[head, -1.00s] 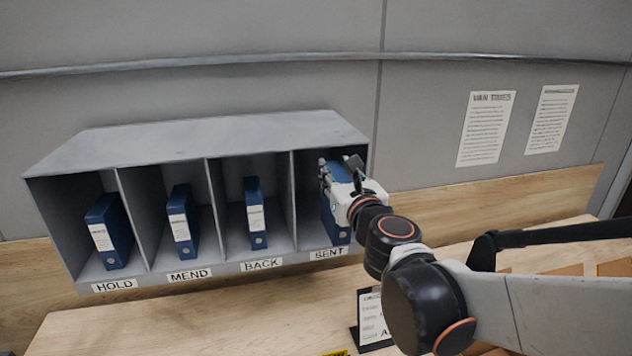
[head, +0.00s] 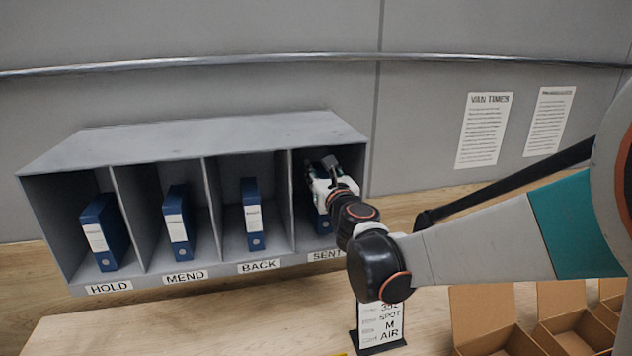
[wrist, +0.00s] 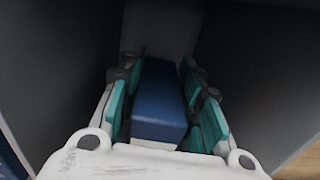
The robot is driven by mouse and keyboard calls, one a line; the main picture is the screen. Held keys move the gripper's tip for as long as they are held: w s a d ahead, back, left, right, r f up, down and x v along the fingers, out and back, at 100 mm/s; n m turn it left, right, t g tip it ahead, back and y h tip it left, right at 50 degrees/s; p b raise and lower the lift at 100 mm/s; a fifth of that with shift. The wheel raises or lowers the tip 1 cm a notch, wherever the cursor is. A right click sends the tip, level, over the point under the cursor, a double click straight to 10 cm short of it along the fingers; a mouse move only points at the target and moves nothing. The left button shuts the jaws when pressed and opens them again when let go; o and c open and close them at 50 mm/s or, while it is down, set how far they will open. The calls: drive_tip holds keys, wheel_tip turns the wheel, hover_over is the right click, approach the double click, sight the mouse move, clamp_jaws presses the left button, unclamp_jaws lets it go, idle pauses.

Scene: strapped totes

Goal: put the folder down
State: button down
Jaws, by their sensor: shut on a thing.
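A blue folder (wrist: 160,95) stands between the teal pads of my gripper (wrist: 166,100) in the wrist view, with grey compartment walls on both sides. In the head view my gripper (head: 322,185) is inside the SENT compartment, shut on this folder (head: 322,222). The gripper hides most of the folder there, and only its lower part shows near the compartment floor. I cannot tell whether its base touches the floor. The grey rack (head: 200,142) has compartments labelled HOLD, MEND, BACK and SENT.
Blue folders stand in HOLD (head: 104,232), MEND (head: 178,227) and BACK (head: 252,215). A small sign (head: 381,325) stands on the wooden counter (head: 200,325) in front of the rack. Open cardboard boxes (head: 485,310) are at the lower right.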

drive_tip(key=shift+w+f, duration=0.25)
drive_tip(key=shift+f, duration=0.85)
drive_tip(key=shift+s, duration=0.1)
drive_tip(key=shift+f+b, duration=0.1)
drive_tip(key=shift+b, duration=0.2)
drive_tip(key=c, duration=1.1)
unclamp_jaws()
